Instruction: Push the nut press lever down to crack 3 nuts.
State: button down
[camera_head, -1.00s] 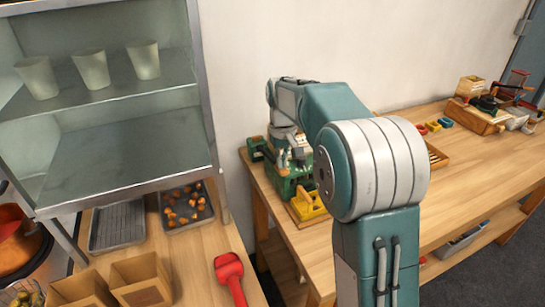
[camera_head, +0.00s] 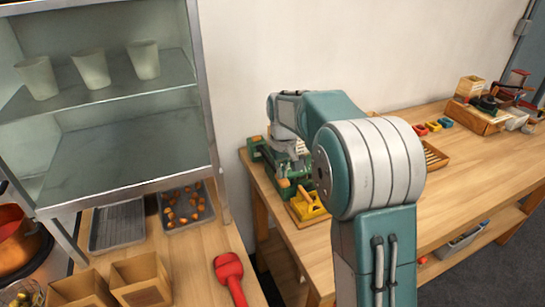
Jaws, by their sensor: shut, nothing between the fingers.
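The green nut press (camera_head: 262,152) stands at the left end of the wooden table in the head view, partly hidden behind my arm. A small orange-tipped part, which looks like the end of its lever (camera_head: 284,183), shows low at the press's front. My gripper (camera_head: 298,158) is shut with nothing in it. It is over the press, close to the lever, but I cannot tell whether it touches. No nuts can be made out in the press.
A yellow piece (camera_head: 308,203) sits on a small wooden tray just in front of the press. A slotted wooden tray (camera_head: 435,158) is to the right. A metal shelf with cups (camera_head: 92,70) and a tray of chestnuts (camera_head: 186,206) are at left.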

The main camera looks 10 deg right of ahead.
aim_at(283, 182)
jog(key=shift+f, duration=0.1)
jog(key=shift+s+f, duration=0.2)
jog(key=shift+f, duration=0.85)
jog(key=shift+f, duration=0.75)
jog(key=shift+w+a+r, duration=0.1)
jog(key=shift+w+r, duration=0.1)
jog(key=shift+r, duration=2.45)
jog(key=shift+w+r, duration=0.2)
jog(key=shift+r, duration=2.4)
jog(key=shift+f, duration=0.15)
jog(key=shift+f, duration=1)
